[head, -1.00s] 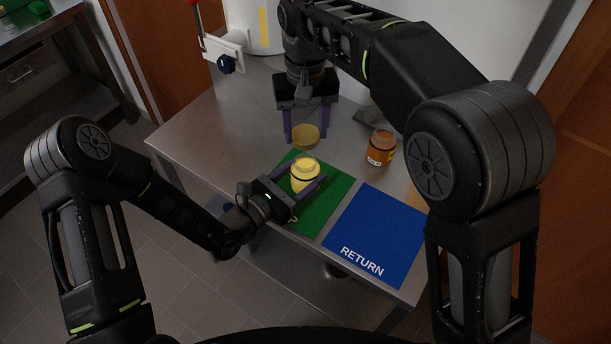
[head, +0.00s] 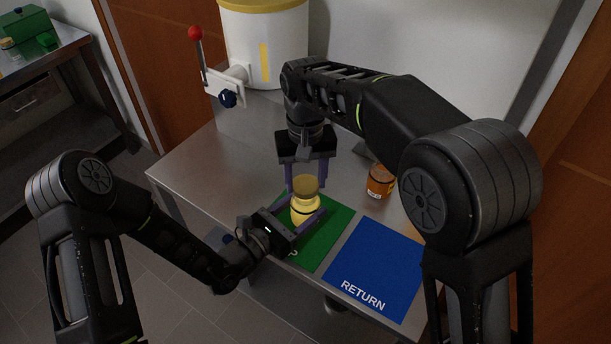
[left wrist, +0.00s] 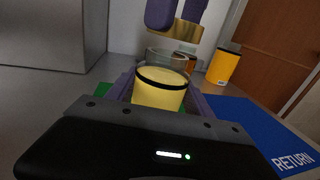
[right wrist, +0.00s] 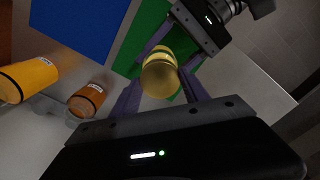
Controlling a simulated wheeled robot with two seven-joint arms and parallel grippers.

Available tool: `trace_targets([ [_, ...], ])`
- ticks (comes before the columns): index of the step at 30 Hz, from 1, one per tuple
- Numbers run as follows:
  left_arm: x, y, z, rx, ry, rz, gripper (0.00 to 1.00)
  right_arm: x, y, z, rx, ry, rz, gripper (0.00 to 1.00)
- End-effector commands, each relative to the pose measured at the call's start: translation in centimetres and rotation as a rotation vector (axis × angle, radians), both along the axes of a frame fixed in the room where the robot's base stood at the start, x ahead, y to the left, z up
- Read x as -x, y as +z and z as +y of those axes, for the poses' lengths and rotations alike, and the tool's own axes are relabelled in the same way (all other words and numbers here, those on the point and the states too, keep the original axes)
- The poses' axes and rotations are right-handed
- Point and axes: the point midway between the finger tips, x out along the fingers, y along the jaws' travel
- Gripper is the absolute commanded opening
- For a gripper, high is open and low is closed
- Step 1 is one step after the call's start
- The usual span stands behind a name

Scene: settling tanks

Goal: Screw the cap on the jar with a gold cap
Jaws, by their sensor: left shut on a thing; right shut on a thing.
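A clear jar with yellow contents (head: 304,214) stands upright over the green mat (head: 325,241). My left gripper (head: 303,222) is shut on the jar's body from the side. The left wrist view shows the jar (left wrist: 160,90) close up, with a clear, uncapped rim. My right gripper (head: 305,187), pointing down, is shut on the gold cap (head: 305,183). In the left wrist view the cap (left wrist: 186,32) is just above the rim and a little to its right, seemingly apart from it. The right wrist view shows the cap (right wrist: 160,82) covering most of the jar's mouth.
An orange jar (head: 380,183) stands right of my right gripper; another orange container (right wrist: 28,78) is beside it. The blue RETURN mat (head: 375,270) lies right of the green mat. A white tank (head: 265,45) and red-knobbed lever (head: 196,34) are at the back. The table's left part is clear.

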Motion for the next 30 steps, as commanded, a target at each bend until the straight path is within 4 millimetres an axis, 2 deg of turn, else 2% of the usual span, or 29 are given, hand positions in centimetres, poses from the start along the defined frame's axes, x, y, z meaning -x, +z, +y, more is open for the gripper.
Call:
trace_targets([
  [14, 0.0, 0.0, 0.0, 0.001, 0.0, -0.001, 0.0, 0.0, 0.0, 0.0, 0.0, 0.0, 0.0, 0.16],
  [24, 0.0, 0.0, 0.0, 0.001, 0.0, -0.001, 0.0, 0.0, -1.5, 0.0, 0.0, 0.0, 0.0, 0.16],
  [30, 0.0, 0.0, 0.0, 0.001, 0.0, -0.001, 0.0, 0.0, -1.8, 0.0, 0.0, 0.0, 0.0, 0.16],
])
